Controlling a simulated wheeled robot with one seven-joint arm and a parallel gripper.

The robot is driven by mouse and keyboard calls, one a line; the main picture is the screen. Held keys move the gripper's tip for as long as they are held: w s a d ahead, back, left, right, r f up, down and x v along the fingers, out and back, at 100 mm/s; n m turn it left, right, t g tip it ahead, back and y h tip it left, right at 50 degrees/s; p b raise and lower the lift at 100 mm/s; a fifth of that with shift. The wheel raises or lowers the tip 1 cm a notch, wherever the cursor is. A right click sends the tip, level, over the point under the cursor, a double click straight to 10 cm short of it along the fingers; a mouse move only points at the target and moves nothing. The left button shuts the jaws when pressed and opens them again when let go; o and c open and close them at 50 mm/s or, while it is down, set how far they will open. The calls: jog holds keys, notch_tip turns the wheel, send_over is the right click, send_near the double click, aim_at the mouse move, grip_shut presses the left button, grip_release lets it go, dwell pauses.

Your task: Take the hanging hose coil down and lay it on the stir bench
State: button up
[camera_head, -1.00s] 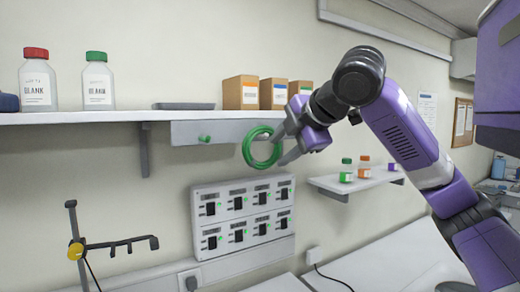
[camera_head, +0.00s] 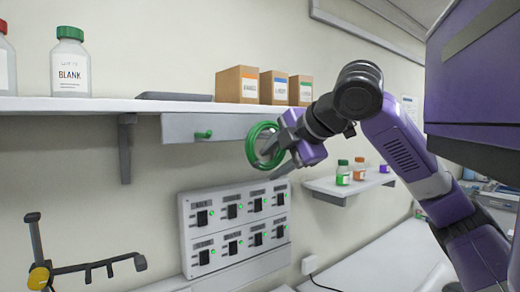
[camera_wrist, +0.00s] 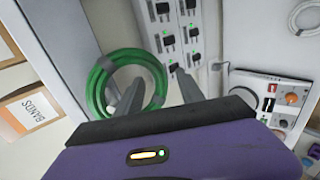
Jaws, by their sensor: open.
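The green hose coil (camera_head: 250,150) hangs in front of the pale panel under the long shelf, right of a green-tipped peg (camera_head: 203,135). In the wrist view the coil (camera_wrist: 96,88) is on the left. One finger overlaps the coil's opening and the other lies just right of its rim, so the rim's right side shows between them. Contact cannot be told. A white bench surface (camera_head: 385,262) shows at lower right; I cannot tell whether it is the stir bench.
Above are the long shelf (camera_head: 60,104), a capped bottle (camera_head: 70,65) and several boxes (camera_head: 237,86). A switch panel (camera_head: 235,230) is below the coil. A small shelf (camera_head: 335,188) with little bottles is to the right. A black stand (camera_head: 85,265) is at lower left.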

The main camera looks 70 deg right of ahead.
grip_shut()
jog(key=shift+r, duration=0.25)
